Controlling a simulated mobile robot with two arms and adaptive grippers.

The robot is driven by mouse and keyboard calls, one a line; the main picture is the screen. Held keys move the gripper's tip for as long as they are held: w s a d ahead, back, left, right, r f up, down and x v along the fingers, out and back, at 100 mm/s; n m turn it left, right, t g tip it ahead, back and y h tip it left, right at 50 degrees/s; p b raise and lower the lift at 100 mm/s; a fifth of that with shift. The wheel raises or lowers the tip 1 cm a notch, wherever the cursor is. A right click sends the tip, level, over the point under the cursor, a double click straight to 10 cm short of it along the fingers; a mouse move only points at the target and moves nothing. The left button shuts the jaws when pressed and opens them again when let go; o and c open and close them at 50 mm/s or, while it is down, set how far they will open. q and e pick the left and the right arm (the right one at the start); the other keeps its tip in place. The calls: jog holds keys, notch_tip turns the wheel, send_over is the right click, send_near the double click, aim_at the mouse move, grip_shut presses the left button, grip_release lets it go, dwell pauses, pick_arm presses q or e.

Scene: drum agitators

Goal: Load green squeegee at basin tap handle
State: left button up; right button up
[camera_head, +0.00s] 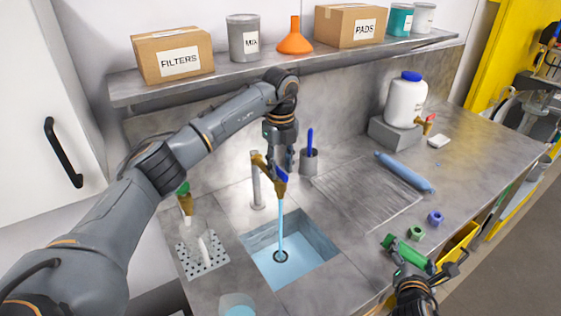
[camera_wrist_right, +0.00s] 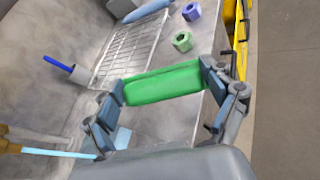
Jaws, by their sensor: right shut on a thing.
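My right gripper (camera_head: 412,275) is at the front right edge of the counter, shut on a green bar-like piece, which I take as the green squeegee (camera_head: 408,251). In the right wrist view the green squeegee (camera_wrist_right: 163,83) lies crosswise between the two fingers.
A green nut (camera_head: 416,233) and a blue nut (camera_head: 435,217) lie near the right gripper. A white jug (camera_head: 405,101) is at the back right.

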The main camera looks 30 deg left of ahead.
pick_arm(q)
jog(key=shift+f, duration=0.2)
jog(key=shift+w+a, duration=0.1)
jog(key=shift+c, duration=0.4)
grip_shut()
